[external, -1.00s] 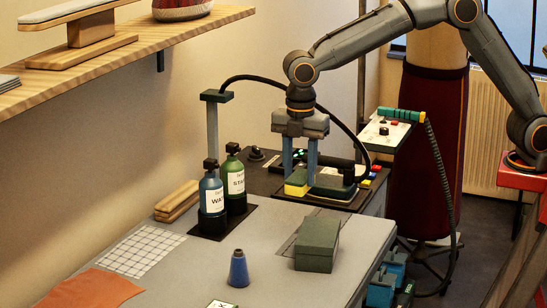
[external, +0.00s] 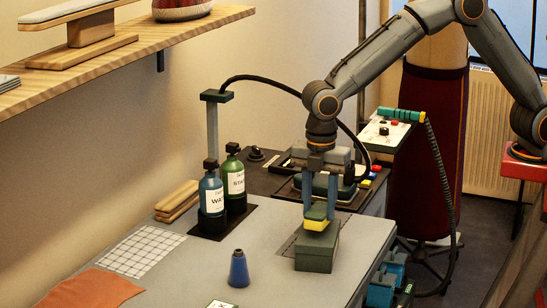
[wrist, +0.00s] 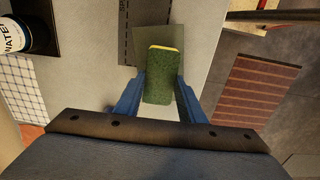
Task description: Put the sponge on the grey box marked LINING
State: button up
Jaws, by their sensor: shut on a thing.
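The sponge (external: 316,224), green above and yellow below, is between the blue fingers of my gripper (external: 320,205). My gripper is shut on it. In the wrist view the sponge (wrist: 162,75) is gripped by its sides, with its green face towards the camera. The grey-green box (external: 316,257) is below the sponge on the table. In the external view the sponge overlaps the back part of the box top; I cannot tell whether they touch. The box top shows partly behind the sponge in the wrist view (wrist: 126,48). No LINING lettering is readable.
Two labelled bottles, blue (external: 211,193) and green (external: 234,178), stand left of the box. A blue cone-shaped thing (external: 238,269) stands in front of them. A dark station (external: 273,180) with a hose lies behind. The grey table (external: 190,265) is clear around the box's left side.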

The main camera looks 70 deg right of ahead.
aim_at(319, 210)
jog(key=shift+f, duration=1)
jog(key=shift+f, duration=0.2)
jog(key=o, duration=1)
notch_tip(319, 210, up, 12)
jog(key=b, duration=0.3)
jog(key=shift+r, duration=0.25)
